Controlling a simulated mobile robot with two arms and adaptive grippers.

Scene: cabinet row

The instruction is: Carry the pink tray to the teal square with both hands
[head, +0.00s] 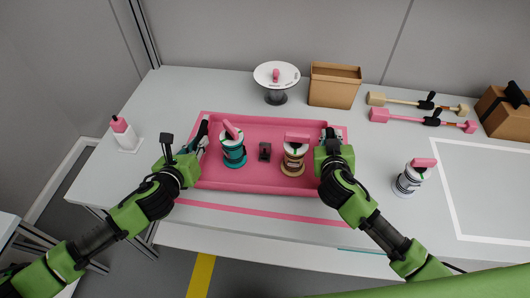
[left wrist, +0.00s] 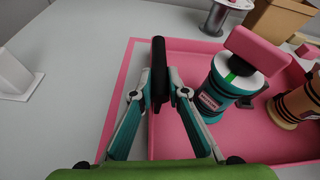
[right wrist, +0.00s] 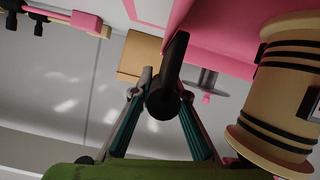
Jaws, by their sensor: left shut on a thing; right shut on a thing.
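The pink tray (head: 262,184) is over the middle of the white table, with a pink line (head: 265,212) on the tabletop along its near side. Inside stand a teal spool (head: 234,154) and a tan spool (head: 292,162), each topped by a pink piece, with a small dark object (head: 265,151) between them. My left gripper (head: 188,150) is shut on the tray's black left handle (left wrist: 159,72). My right gripper (head: 326,142) is shut on its black right handle (right wrist: 172,72). No whole teal square shows; a short teal line (head: 362,251) lies near the front edge.
A white spool (head: 408,180) stands right of the tray, before a white outlined square (head: 490,190). A pink-capped bottle (head: 125,136) stands left. Behind are a round-topped stand (head: 276,80), a cardboard box (head: 334,88) and two mallet-like tools (head: 420,117).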

